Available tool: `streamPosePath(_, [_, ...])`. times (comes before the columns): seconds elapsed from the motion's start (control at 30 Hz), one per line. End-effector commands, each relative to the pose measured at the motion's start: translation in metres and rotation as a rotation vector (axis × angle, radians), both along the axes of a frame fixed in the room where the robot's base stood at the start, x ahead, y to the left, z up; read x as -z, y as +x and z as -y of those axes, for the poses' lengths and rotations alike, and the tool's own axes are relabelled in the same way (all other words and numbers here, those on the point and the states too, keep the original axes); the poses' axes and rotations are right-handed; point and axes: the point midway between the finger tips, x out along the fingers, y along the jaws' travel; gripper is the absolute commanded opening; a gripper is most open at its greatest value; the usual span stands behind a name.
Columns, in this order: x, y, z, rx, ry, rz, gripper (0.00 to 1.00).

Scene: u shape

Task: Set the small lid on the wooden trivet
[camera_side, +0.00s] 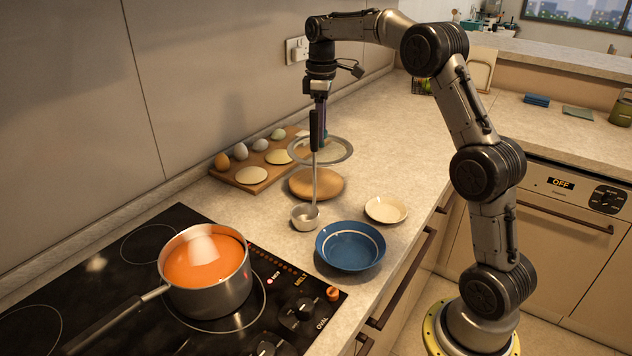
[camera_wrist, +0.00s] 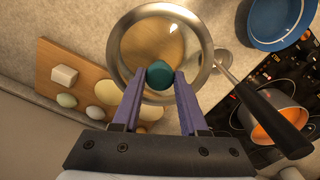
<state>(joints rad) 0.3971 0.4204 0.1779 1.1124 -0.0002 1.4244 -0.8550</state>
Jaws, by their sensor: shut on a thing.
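The small lid (camera_side: 346,154) is clear glass with a steel rim and a teal knob. My gripper (camera_wrist: 160,76) is shut on the knob, and the lid hangs level in the air; it fills the upper middle of the wrist view (camera_wrist: 206,52). The round wooden trivet (camera_side: 316,187) lies on the counter below the lid, with a clear gap in the side view. In the wrist view the trivet (camera_wrist: 150,45) shows through the glass. The ladle partly hides my fingers in the side view.
A ladle (camera_side: 304,221) stands upright beside the trivet, its handle rising close to the lid. A blue bowl (camera_side: 350,247) and a small cream plate (camera_side: 386,210) are nearby. An egg board (camera_side: 246,182) lies left; a soup pot (camera_side: 206,282) is on the hob.

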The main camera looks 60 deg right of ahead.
Motion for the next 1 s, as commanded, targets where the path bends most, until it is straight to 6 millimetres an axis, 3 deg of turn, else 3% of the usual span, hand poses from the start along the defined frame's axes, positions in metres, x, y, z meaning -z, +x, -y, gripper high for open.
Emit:
streamPosePath(0.17, [0.003, -0.010, 0.009, -0.042, 0.003, -0.007, 0.00])
streamPosePath(0.43, [0.048, -0.011, 0.009, -0.047, 0.004, -0.008, 0.00])
streamPosePath(0.83, [0.092, -0.010, 0.009, -0.046, 0.003, -0.007, 0.00])
streamPosePath(1.0, [0.098, -0.010, 0.009, -0.046, 0.002, -0.005, 0.00])
